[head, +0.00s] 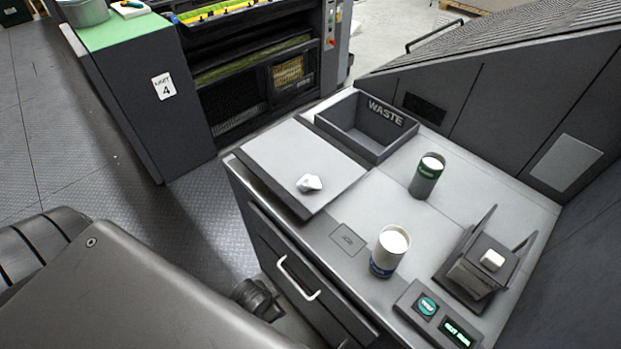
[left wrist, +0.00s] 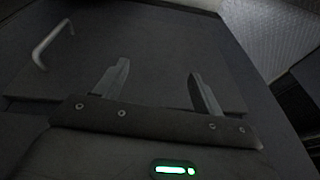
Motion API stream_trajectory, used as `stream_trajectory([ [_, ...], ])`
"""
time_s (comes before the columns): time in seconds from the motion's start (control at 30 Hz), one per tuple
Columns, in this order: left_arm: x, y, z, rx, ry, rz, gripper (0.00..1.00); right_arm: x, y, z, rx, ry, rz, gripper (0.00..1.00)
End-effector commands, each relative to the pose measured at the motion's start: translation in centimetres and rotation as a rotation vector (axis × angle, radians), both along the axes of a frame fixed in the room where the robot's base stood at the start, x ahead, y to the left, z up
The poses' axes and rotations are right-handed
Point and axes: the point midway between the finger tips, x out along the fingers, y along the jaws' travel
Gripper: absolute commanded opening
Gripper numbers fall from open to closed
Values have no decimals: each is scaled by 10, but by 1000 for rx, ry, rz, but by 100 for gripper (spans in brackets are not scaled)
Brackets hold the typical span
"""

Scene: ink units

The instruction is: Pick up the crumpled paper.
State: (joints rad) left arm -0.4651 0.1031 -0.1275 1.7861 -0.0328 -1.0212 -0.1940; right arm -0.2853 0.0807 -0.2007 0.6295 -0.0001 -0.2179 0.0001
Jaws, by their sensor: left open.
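The crumpled paper (head: 310,183) is a small white wad. In the head view it lies on a flat light-grey panel (head: 290,150) with a dark edge, at the left part of the worktop. My left gripper (left wrist: 156,75) shows in the left wrist view with its two fingers apart and nothing between them. It faces a dark panel, with a bar handle (left wrist: 52,44) at the upper left. The paper does not show in that view. In the head view my left arm is at the lower left, and I cannot make out its fingers. My right gripper is not in view.
An open grey WASTE bin (head: 341,136) stands behind the panel. A green-labelled can (head: 427,176), a blue-labelled can (head: 389,252), a dark holder with a white block (head: 491,260) and a button box (head: 436,312) stand to the right. A drawer handle (head: 297,279) sticks out in front.

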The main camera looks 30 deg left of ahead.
Motion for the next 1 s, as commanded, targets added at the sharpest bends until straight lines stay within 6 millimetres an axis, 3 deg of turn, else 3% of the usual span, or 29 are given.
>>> stream_trajectory([
  [0.03,8,0,36,4,-27,-15,69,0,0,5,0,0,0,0],
  [0.17,19,2,117,39,-91,-104,69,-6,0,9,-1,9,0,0],
  [0.23,28,5,163,104,-163,-254,69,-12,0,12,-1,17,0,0],
  [0.3,39,7,191,194,-233,-441,69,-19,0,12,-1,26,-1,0],
  [0.6,84,14,273,739,-474,-1217,69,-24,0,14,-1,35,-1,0],
  [0.8,109,14,312,1202,-528,-1663,69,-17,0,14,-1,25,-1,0],
  [1.0,125,12,339,1620,-486,-1964,69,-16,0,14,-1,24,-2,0],
])
